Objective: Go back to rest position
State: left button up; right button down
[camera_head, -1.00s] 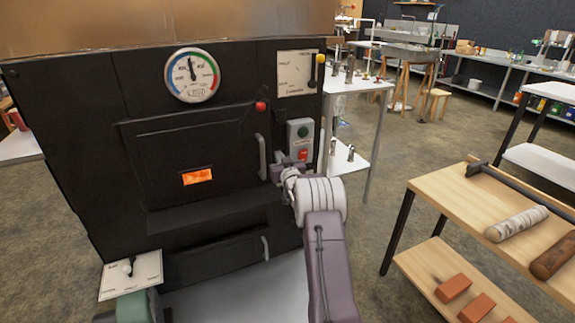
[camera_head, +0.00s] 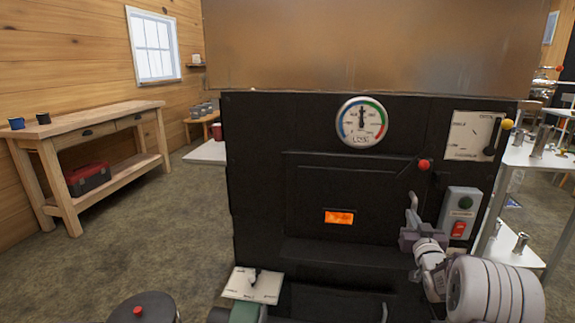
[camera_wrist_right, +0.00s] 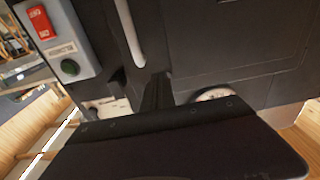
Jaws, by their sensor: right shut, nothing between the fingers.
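My right gripper (camera_head: 409,238) is shut and empty. In the head view it overlaps the lower part of the firebox door handle (camera_head: 412,208), just left of the grey switch box (camera_head: 459,214) with its green and red buttons. In the wrist view the shut fingers (camera_wrist_right: 157,92) point at the black front, below the door handle (camera_wrist_right: 129,32); the switch box (camera_wrist_right: 62,42) is at the upper left. I cannot tell how wide the gap to the front is. My left gripper is out of view.
The black evaporator (camera_head: 265,175) fills the middle, with a round gauge (camera_head: 362,122) and a lever panel (camera_head: 474,135). A wooden workbench (camera_head: 95,118) stands at the left wall. White shelving (camera_head: 515,250) is at the right. Open floor (camera_head: 160,235) lies between bench and evaporator.

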jog(key=a+r+n+y, duration=0.1)
jog(key=a+r+y, duration=0.2)
jog(key=a, duration=0.7)
jog(key=s+a+f+n+g+y, duration=0.1)
jog(key=s+a+f+g, duration=0.55)
jog(key=a, duration=0.55)
jog(key=s+a+f+g, duration=0.1)
jog(key=s+f+g, duration=0.4)
jog(key=s, duration=0.4)
jog(key=s+f+g, duration=0.2)
jog(key=s+f, duration=0.5)
jog(key=s, duration=0.2)
jog(key=s+a+f+g, duration=0.1)
jog(key=s+f+g, duration=0.4)
jog(key=s, duration=0.4)
notch_tip(320, 180, up, 33)
jog(key=t+p, duration=0.1)
jog(key=p, duration=3.3)
jog(key=shift+s+r, duration=0.2)
jog(key=shift+a+p, duration=0.15)
jog(key=shift+p, duration=0.15)
